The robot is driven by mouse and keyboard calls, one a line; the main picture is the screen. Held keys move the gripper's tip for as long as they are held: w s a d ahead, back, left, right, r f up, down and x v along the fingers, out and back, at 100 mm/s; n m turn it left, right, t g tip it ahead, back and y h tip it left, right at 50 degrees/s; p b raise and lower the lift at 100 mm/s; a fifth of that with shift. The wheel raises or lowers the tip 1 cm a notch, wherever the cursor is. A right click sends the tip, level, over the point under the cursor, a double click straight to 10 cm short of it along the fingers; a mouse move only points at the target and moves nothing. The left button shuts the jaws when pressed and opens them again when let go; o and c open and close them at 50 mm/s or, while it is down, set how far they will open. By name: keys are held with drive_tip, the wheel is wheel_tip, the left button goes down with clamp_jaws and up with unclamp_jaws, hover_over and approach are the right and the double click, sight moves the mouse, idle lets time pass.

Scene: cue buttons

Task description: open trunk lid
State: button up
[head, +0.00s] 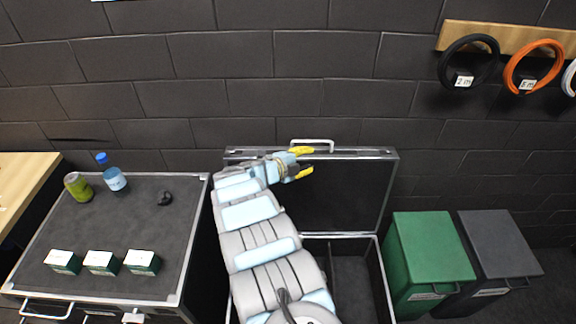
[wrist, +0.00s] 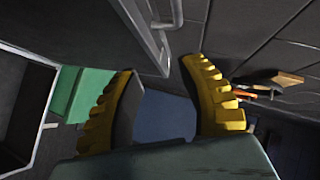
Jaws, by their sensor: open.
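The trunk lid (head: 350,195) stands raised at the back of the trunk, its dark inner face showing in the head view. A pale handle (head: 311,143) sits on its top edge. The trunk (head: 378,285) is open below, partly hidden by my arm. My gripper (head: 308,162) is open and empty in front of the upper part of the lid, just below the handle. In the wrist view my yellow fingers (wrist: 165,95) are spread, with the lid's edge and metal handle (wrist: 165,15) above them. Contact with the lid cannot be told.
Left is a dark-topped case (head: 120,225) with a green can (head: 78,187), a blue-capped bottle (head: 114,177), a small black object (head: 165,198) and three boxes (head: 101,262). Right are a green bin (head: 430,250) and a grey bin (head: 500,245). Hoses (head: 535,65) hang on the wall.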

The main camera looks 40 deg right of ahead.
drive_tip(key=v, duration=0.9)
drive_tip(key=shift+s, duration=0.1)
